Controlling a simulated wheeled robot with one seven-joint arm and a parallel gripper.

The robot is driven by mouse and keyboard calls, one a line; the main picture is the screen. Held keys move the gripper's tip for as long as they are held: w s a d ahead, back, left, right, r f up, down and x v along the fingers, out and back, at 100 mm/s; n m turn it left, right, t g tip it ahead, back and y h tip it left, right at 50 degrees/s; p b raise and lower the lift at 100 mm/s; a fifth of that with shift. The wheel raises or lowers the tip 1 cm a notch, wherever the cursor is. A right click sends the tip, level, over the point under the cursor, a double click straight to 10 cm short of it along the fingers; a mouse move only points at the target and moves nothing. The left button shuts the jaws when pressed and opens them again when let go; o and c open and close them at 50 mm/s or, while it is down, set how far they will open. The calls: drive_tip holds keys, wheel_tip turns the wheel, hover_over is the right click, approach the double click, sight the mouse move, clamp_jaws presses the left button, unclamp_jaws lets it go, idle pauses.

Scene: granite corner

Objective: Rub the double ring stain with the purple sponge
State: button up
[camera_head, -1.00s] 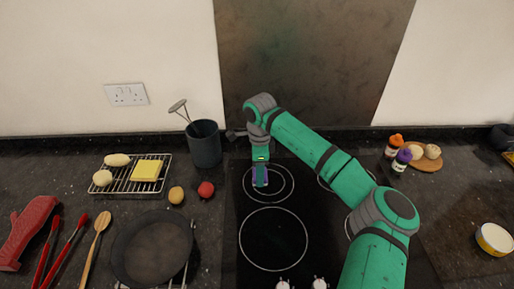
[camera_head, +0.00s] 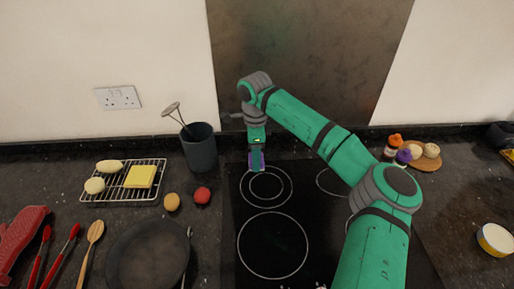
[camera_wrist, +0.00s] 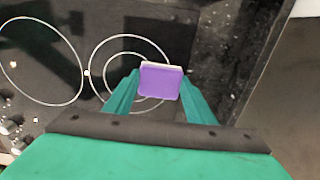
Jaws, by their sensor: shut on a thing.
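The purple sponge (camera_head: 257,161) is held between the fingers of my gripper (camera_head: 257,152), which is shut on it. In the wrist view the sponge (camera_wrist: 160,81) shows a purple face and a pale edge. In the head view it appears at the back edge of the double ring (camera_head: 265,187) on the black hob. In the wrist view it covers part of the same double ring (camera_wrist: 107,72). I cannot tell whether the sponge touches the glass. No stain apart from the ring lines can be made out.
The dark utensil pot (camera_head: 200,149) stands just left of the hob, near my gripper. A red fruit (camera_head: 202,195) and a pan (camera_head: 148,255) lie left of the hob. A metal panel (camera_head: 305,75) rises behind. The front-left hob ring (camera_head: 272,244) is clear.

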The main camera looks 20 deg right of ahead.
drive_tip(key=shift+a+r, duration=0.15)
drive_tip(key=shift+r, duration=1.65)
drive_tip(key=shift+w, duration=0.1)
